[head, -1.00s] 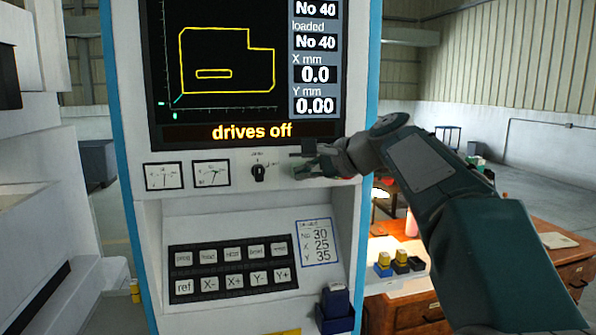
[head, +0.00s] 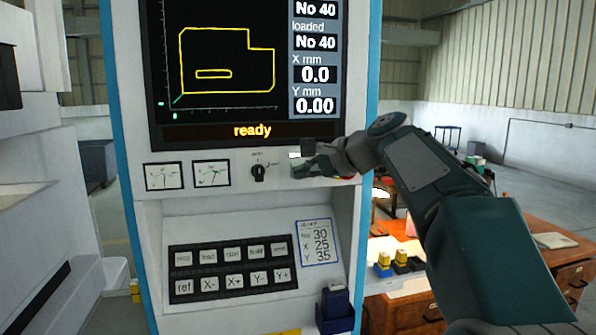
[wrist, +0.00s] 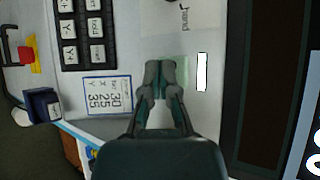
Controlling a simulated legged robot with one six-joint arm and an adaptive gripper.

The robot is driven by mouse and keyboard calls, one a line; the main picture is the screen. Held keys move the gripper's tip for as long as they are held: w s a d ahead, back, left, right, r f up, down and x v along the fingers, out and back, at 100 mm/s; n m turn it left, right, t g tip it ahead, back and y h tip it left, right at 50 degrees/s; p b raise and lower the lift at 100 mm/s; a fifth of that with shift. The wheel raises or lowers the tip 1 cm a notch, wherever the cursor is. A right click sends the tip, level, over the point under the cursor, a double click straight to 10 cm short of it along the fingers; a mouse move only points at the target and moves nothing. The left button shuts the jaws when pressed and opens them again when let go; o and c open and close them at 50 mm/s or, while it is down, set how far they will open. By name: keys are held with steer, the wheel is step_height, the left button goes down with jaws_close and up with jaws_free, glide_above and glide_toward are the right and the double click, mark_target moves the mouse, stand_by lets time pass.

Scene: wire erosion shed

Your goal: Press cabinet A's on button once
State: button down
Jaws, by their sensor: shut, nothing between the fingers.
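The control cabinet (head: 225,195) fills the middle of the head view; no letter A is legible on it. Its screen (head: 248,70) shows a yellow outline and the word "ready". My gripper (head: 300,170) is shut and empty, its tips at the panel right of the black rotary switch (head: 258,172). In the wrist view my gripper (wrist: 160,68) points at a pale green patch, mostly behind the fingers, that may be the on button. I cannot tell whether the tips touch it. A bright white lamp (wrist: 202,72) shows beside the tips; it also shows in the head view (head: 294,155).
Two dials (head: 188,176) sit left of the switch. A keypad (head: 233,268) and a label card (head: 317,242) are on the sloped panel below. A dark blue block (head: 335,303) sits at the lower right. A wooden desk (head: 545,250) stands behind my arm.

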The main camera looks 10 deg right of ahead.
steer(key=shift+s, duration=0.8)
steer(key=s, duration=0.5)
stand_by(0.4)
stand_by(0.5)
steer(key=s+f+n+g+h, duration=0.4)
steer(key=s+f+n+h, duration=0.4)
steer(key=s+f, duration=1.7)
step_height(320, 180, down, 2)
steer(key=n, duration=0.5)
steer(key=shift+s+a+f+n, duration=0.2)
steer(key=shift+a+f+n, duration=0.05)
steer(key=shift+n, duration=0.15)
